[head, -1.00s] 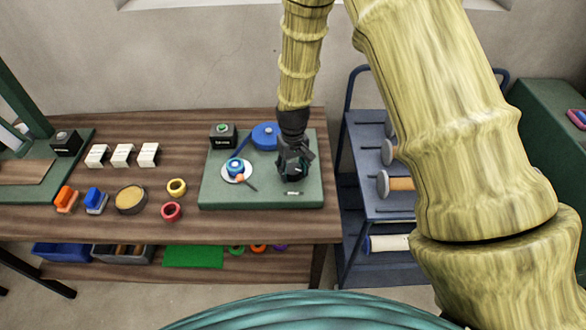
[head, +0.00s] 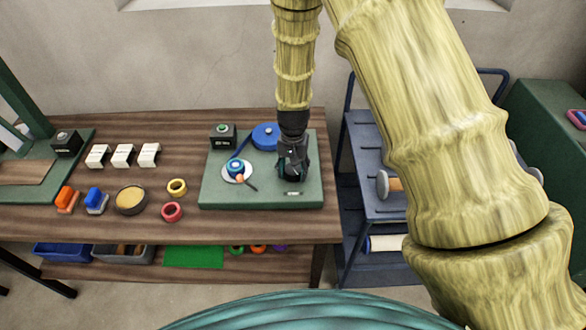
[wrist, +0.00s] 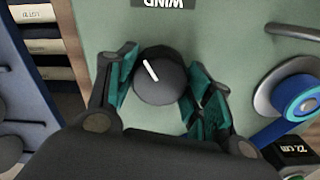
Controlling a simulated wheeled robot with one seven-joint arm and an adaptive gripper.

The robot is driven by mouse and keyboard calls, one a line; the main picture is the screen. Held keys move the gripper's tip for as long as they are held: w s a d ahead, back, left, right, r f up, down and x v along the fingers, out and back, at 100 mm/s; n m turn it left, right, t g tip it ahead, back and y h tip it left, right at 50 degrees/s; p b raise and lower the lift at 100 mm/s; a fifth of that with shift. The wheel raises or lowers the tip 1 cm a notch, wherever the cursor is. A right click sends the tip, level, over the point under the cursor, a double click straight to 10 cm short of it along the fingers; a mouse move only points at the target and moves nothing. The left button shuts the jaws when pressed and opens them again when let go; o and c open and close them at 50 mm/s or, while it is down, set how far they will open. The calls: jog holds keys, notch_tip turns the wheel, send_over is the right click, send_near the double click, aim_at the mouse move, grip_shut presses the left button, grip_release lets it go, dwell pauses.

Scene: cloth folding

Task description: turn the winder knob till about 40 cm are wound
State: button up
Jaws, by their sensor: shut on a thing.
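The winder knob (wrist: 160,78) is a round dark knob with a white pointer line, tilted toward the upper left in the wrist view. My gripper (head: 291,174) is over the right part of the green winder board (head: 222,194). In the wrist view my gripper (wrist: 166,92) has its green-padded fingers on both sides of the knob, shut on it. A blue spool (head: 235,167) sits on a pale disc, and blue ribbon runs from it to the large blue roll (head: 265,136). The black counter box (head: 222,136) seems to read 22 cm in the wrist view. My gripper hides the knob in the head view.
White blocks (head: 123,155), tape rings (head: 171,212) and a round tin (head: 130,200) stand left on the table. A blue cart (head: 373,201) is to the right.

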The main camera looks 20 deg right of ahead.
aim_at(293, 169)
dwell(0.4)
jog(key=o, duration=1)
jog(key=shift+o, duration=0.2)
notch_tip(293, 169, up, 12)
jog(key=shift+f, duration=0.1)
dwell(0.4)
